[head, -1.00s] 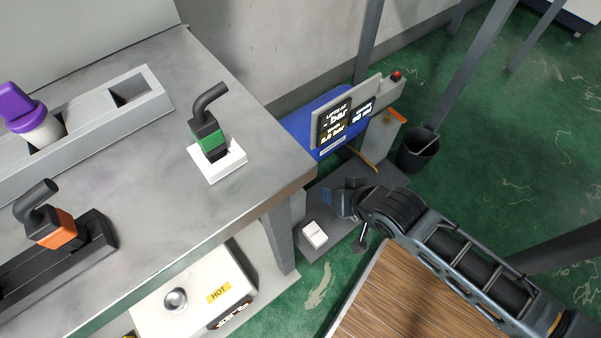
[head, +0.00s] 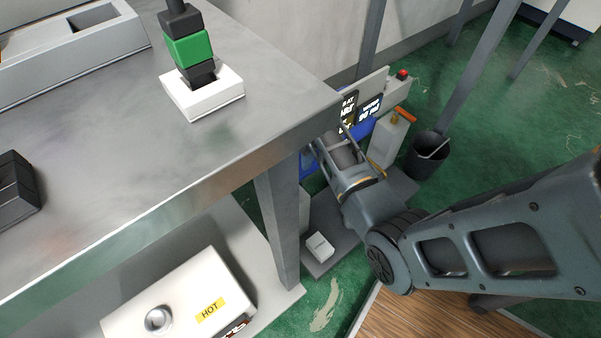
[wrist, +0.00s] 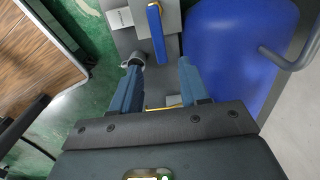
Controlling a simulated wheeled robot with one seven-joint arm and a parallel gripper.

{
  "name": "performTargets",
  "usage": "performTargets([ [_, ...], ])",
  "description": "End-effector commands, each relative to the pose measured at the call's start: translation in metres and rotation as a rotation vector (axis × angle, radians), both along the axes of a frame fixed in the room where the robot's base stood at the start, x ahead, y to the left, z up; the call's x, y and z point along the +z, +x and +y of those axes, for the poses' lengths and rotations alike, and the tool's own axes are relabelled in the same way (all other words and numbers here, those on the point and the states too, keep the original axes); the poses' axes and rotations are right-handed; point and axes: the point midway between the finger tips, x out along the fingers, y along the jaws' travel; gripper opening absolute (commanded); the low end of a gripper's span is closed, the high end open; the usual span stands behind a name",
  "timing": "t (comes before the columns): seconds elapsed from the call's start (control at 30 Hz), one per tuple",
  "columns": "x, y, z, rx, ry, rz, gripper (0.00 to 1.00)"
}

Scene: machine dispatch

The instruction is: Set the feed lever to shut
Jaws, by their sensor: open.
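A blue lever-like bar (wrist: 156,35) with an orange edge shows in the wrist view, on a grey mount, just beyond the fingertips. I cannot tell for sure that it is the feed lever, nor its setting. An orange handle (head: 405,116) sits on top of a pale box (head: 387,142) in the head view. My gripper (wrist: 159,66) is open and empty, its two fingers on either side of the line toward the blue bar, apart from it. In the head view my gripper is hidden behind my arm and the table corner.
A big blue rounded tank (wrist: 228,55) and a grey pipe (wrist: 290,52) stand right of the fingers. A metal table (head: 110,160) bears a green-banded handle (head: 188,48) on a white base. A black bucket (head: 424,158) stands on the floor. A display panel (head: 365,108) is partly covered.

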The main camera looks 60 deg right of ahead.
Motion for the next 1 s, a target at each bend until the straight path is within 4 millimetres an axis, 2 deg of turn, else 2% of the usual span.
performTargets([
  [0.2,-0.036,-0.001,0.001,0.002,0.001,0.002,0.45],
  [0.4,-0.062,-0.001,0.001,0.003,0.000,0.000,0.45],
  [0.57,-0.071,-0.001,0.001,0.004,-0.001,-0.001,0.45],
  [0.83,-0.071,-0.001,0.001,0.004,-0.002,-0.002,0.45],
  [1.0,-0.071,-0.001,0.001,0.004,-0.002,-0.002,0.29],
])
